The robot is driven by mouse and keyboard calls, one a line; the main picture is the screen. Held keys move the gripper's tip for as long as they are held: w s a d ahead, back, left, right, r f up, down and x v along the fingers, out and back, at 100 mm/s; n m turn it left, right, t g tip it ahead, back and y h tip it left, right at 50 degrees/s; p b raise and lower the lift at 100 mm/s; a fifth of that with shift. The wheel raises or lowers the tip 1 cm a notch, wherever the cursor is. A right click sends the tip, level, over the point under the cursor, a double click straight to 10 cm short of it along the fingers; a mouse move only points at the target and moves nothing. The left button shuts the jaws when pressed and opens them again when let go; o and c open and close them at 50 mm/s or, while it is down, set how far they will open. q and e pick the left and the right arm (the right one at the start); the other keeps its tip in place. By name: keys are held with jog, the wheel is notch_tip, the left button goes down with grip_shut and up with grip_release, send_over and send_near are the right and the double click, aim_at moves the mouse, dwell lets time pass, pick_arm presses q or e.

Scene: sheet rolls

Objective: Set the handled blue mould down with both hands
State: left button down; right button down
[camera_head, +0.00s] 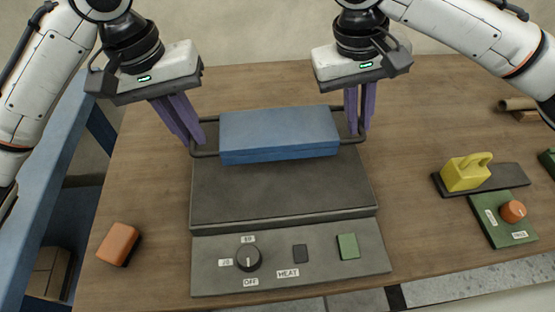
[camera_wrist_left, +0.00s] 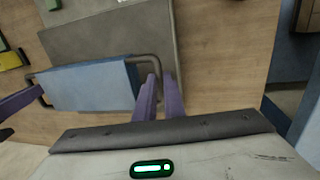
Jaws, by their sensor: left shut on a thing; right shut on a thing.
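The blue mould (camera_head: 280,135) is a flat block with a dark bar handle at each end. It is over the rear part of the dark hot plate (camera_head: 280,190) in the head view; I cannot tell whether it touches the plate. My left gripper (camera_head: 190,138) is shut on its left handle, and my right gripper (camera_head: 360,130) is shut on its right handle. In the left wrist view the mould (camera_wrist_left: 90,87) lies beside the purple fingers of my left gripper (camera_wrist_left: 160,95).
The plate's front panel has a dark knob (camera_head: 249,257) and a green button (camera_head: 348,246). An orange block (camera_head: 118,244) lies at the left. A yellow handled block (camera_head: 466,172) and a green box with an orange knob (camera_head: 513,211) are at the right of the wooden table (camera_head: 150,190).

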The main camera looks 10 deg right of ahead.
dwell(0.4)
